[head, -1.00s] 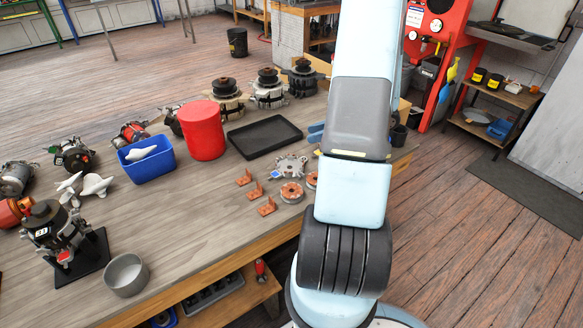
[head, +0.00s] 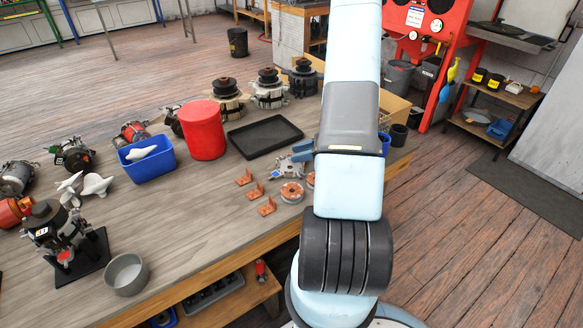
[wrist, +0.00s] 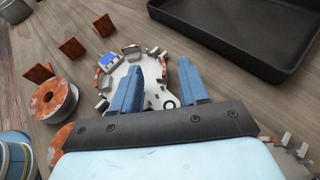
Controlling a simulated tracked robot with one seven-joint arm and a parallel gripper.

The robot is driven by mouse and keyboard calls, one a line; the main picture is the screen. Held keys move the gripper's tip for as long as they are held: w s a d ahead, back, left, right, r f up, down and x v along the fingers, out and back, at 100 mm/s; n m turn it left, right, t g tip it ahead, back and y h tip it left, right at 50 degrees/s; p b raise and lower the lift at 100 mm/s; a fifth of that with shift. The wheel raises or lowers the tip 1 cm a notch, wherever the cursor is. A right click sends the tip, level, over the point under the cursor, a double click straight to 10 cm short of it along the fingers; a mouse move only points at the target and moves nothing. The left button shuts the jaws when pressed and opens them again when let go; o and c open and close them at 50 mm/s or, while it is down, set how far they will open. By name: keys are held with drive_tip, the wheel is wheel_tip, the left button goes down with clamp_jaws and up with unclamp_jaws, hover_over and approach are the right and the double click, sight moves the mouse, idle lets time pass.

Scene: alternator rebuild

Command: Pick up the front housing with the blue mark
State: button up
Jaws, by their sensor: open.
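The front housing (wrist: 131,71) is a grey metal piece with rust-coloured edges and a blue mark (wrist: 108,60) on its left part in the wrist view. It lies on the wooden bench, and in the head view the housing (head: 283,171) is partly hidden by my arm. My gripper (wrist: 159,67) is open, with two blue fingers. In the wrist view the left finger overlaps the housing and the right finger is at its right side. Nothing is between the fingers that looks held. Whether a finger touches the housing I cannot tell.
A black tray (head: 264,137) lies just behind the housing. Copper-coloured coils (wrist: 54,99) and several rust-coloured brackets (wrist: 72,47) lie to its left in the wrist view. A red canister (head: 202,131) and a blue bin (head: 146,160) stand farther left.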

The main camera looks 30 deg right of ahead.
drive_tip(key=shift+x, duration=1.1)
drive_tip(key=shift+c, duration=0.3)
clamp_jaws()
